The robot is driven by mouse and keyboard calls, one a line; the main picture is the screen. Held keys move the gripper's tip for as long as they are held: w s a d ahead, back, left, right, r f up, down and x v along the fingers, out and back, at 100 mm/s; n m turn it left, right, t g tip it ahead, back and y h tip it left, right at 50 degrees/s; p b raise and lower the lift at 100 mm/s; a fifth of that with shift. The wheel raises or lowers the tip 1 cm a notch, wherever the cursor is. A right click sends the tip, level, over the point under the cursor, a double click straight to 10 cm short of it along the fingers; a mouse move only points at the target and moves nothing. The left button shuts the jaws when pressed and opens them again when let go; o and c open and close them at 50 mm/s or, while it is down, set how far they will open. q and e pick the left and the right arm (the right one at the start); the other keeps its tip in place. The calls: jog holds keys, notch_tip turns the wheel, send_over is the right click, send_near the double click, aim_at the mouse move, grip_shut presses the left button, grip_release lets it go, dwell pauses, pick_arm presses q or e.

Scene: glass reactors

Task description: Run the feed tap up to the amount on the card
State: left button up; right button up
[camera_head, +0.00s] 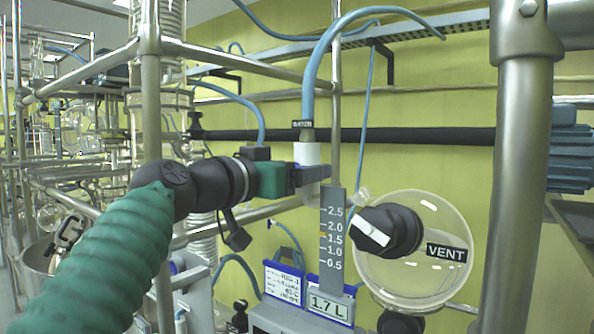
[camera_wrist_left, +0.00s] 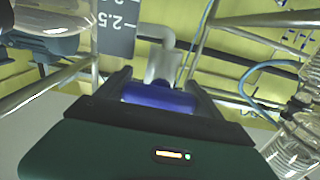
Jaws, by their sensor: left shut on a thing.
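My left gripper (camera_head: 306,178) reaches in from the left to the white feed tap (camera_head: 307,153) under the blue hose. In the left wrist view, its fingers (camera_wrist_left: 160,95) are shut on a blue tap handle (camera_wrist_left: 158,98). A grey scale (camera_head: 333,230) marked 0.5 to 2.5 stands just right of the tap. A small orange mark lies on it between 1.5 and 2.0. Below it, a label (camera_head: 330,306) reads 1.7 L. A white card (camera_head: 283,283) in a blue frame has text too small to read fully. Liquid flow cannot be made out. My right gripper is out of view.
A black knob with a white pointer (camera_head: 388,232) sits before a round glass vessel (camera_head: 432,280) labelled VENT, right of the scale. A thick metal post (camera_head: 522,180) stands at the right. Metal frame bars and glassware crowd the left.

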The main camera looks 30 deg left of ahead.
pick_arm(q)
jog(key=n, duration=0.5)
jog(key=shift+c, duration=0.2)
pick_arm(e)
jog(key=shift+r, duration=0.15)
pick_arm(q)
jog(key=o, duration=1.1)
jog(key=shift+o, duration=1.2)
jog(key=shift+w, duration=0.15)
jog(key=shift+w+f, duration=0.15)
jog(key=shift+w, duration=0.05)
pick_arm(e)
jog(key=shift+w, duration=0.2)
